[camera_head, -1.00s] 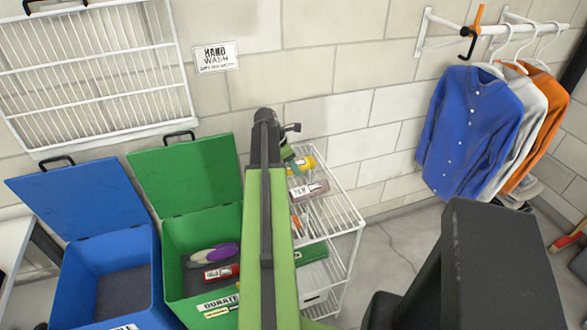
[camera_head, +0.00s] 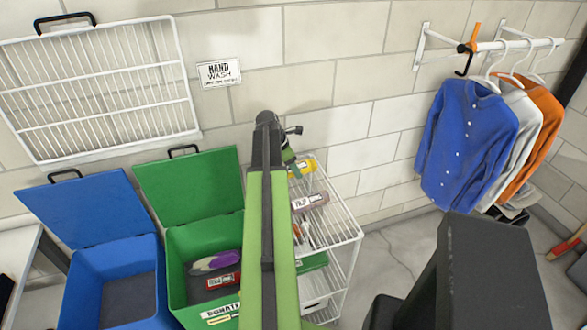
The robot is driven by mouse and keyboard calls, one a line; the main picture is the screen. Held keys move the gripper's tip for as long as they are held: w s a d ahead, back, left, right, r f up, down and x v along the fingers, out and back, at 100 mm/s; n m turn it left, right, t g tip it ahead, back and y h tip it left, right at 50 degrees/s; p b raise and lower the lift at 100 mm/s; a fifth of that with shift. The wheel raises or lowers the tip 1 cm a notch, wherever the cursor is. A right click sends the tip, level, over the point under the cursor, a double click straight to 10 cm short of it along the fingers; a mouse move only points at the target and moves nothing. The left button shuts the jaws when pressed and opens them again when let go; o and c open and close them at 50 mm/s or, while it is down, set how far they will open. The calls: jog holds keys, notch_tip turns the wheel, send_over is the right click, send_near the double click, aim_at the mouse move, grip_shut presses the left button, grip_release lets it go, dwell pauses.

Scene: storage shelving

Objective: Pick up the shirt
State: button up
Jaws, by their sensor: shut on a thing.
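A blue button-up shirt (camera_head: 468,142) hangs on a white hanger at the front of a wall rail at right. A white shirt (camera_head: 517,120) and an orange shirt (camera_head: 538,125) hang behind it, partly covered. My green and dark arm reaches up the middle of the view. My gripper (camera_head: 289,158) shows only partly at its far end, well left of the shirts. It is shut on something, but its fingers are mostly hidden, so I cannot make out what. A yellow item (camera_head: 304,167) shows right beside it; I cannot tell whether it is held.
A white wire shelf (camera_head: 345,237) with bottles stands below the gripper. An open blue bin (camera_head: 100,262) and an open green bin (camera_head: 190,240) stand at left; the green one holds a few items. A dark block (camera_head: 490,270) fills the lower right.

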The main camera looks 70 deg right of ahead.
jog(key=s+a+r+p, duration=0.3)
jog(key=s+r+p, duration=0.2)
jog(key=s, duration=0.6)
jog(key=shift+r+p, duration=0.3)
jog(key=shift+r, duration=0.5)
